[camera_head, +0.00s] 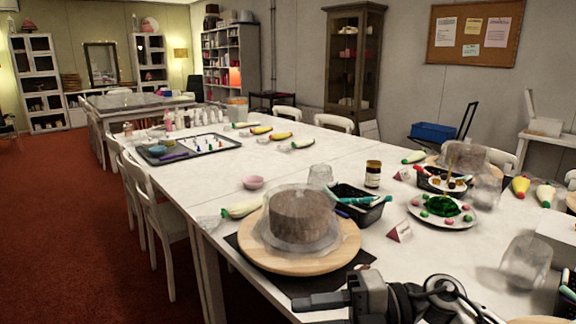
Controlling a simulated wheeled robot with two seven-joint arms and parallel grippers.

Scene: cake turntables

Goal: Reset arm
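My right arm comes in from the bottom right. Its dark gripper (318,302) points left, low in the view, in front of the near edge of the wooden turntable (270,262). Its fingers show nearly side-on, so I cannot tell whether they are open or shut; no held object shows. My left gripper is not in view. A brown cake (300,217) under a clear cover stands on the turntable, which rests on a black mat (252,268). The gripper appears apart from the cake.
A black basket (358,212) of tools, a brown jar (373,174), a plate of decorations (443,210) and a tipped clear cup (526,262) stand on the white table (440,262). A second covered turntable is at back right. White chairs (155,200) line the left edge.

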